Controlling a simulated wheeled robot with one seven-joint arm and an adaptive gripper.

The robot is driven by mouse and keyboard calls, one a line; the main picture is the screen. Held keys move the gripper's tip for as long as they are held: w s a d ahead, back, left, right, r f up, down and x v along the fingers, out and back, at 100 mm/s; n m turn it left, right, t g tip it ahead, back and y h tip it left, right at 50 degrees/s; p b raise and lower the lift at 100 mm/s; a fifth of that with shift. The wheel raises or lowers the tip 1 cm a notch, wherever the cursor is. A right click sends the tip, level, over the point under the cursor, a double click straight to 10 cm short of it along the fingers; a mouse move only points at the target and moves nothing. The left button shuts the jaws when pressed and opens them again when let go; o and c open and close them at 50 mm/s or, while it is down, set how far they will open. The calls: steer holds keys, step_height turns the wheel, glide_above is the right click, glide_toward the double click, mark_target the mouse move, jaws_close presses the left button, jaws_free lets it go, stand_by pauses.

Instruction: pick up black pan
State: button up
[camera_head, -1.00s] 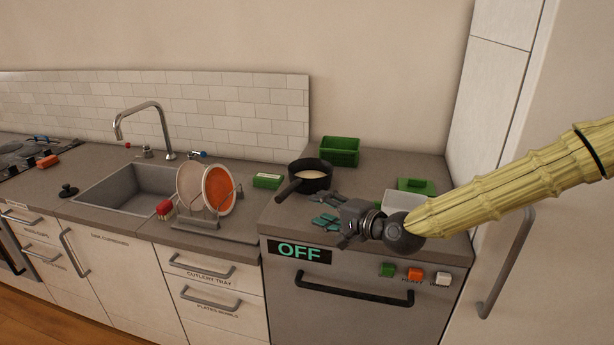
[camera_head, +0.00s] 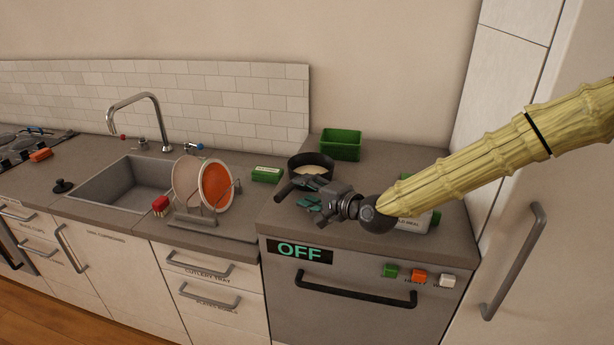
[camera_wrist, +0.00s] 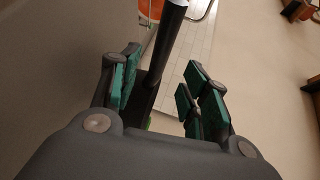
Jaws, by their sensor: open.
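The black pan (camera_head: 296,166) stands on the counter above the front panel marked OFF, with something cream-coloured inside. Its handle points toward the lower left. My gripper (camera_head: 305,194) is open at the near side of the pan, close to the handle, and partly covers the pan's near side. In the wrist view, the dark handle (camera_wrist: 169,30) runs between the two spread green-padded fingers of my gripper (camera_wrist: 160,78). Neither finger is visibly closed on it. The pan's bowl is not clearly seen in the wrist view.
A green bin (camera_head: 341,144) stands behind the pan. A green box (camera_head: 266,174) lies to the left, near a rack with plates (camera_head: 215,187). A pale container (camera_head: 415,223) is partly behind my arm. The sink (camera_head: 125,185) is farther left.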

mark_target(293, 188)
steer(key=shift+w+a+p, duration=0.4)
steer(key=shift+a+p, duration=0.1)
steer(key=shift+a, duration=0.05)
steer(key=shift+f+p+x, duration=0.15)
steer(key=shift+p+x, duration=0.3)
steer(key=shift+x, duration=0.55)
steer(key=shift+f+p+x, duration=0.15)
steer(key=shift+p+x, duration=0.25)
steer(key=shift+x, duration=0.6)
steer(key=shift+s, duration=0.15)
steer(key=shift+r, duration=0.1)
jaws_close()
